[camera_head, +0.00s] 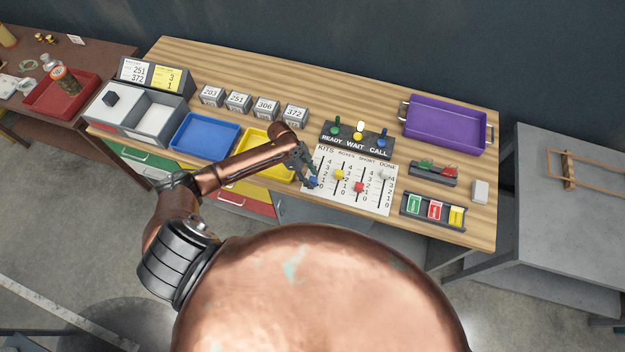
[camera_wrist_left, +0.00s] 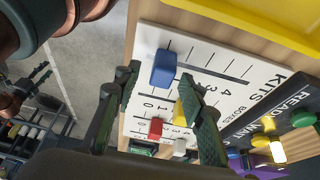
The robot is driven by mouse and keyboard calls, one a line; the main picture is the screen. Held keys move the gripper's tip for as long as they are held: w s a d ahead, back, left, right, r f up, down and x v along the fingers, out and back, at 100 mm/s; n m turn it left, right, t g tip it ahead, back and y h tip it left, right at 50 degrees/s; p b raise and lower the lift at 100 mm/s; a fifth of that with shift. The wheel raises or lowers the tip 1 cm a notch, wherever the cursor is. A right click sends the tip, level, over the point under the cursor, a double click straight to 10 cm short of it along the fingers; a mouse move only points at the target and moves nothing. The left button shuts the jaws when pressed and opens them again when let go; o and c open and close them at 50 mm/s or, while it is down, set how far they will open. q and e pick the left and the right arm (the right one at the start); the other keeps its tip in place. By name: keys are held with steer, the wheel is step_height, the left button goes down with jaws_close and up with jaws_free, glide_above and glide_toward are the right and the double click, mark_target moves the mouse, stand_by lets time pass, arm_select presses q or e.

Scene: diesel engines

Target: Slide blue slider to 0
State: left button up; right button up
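The blue slider (camera_head: 313,181) sits near the low-number end of the KITS track on the white slider board (camera_head: 374,200). In the left wrist view the blue slider (camera_wrist_left: 164,68) lies just beyond the fingertips, in line with the gap between them. My left gripper (camera_head: 306,166) is over the board's left edge, partly hiding that track. Its two dark fingers (camera_wrist_left: 160,82) are apart, with nothing clearly held. Contact with the slider and its exact number are not clear. A small dark gripper shape (camera_wrist_left: 36,76) by a copper link, probably my right one, shows at the wrist view's left.
Yellow (camera_head: 340,174), red (camera_head: 359,187) and white (camera_head: 387,174) sliders stand on neighbouring tracks. The READY/WAIT/CALL switch panel (camera_head: 345,144) is behind the board, the yellow tray (camera_head: 279,174) to its left. A card rack (camera_head: 433,210) lies to the right.

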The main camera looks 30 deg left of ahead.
arm_select(q)
steer(key=v, duration=1)
steer(key=shift+s, duration=0.1)
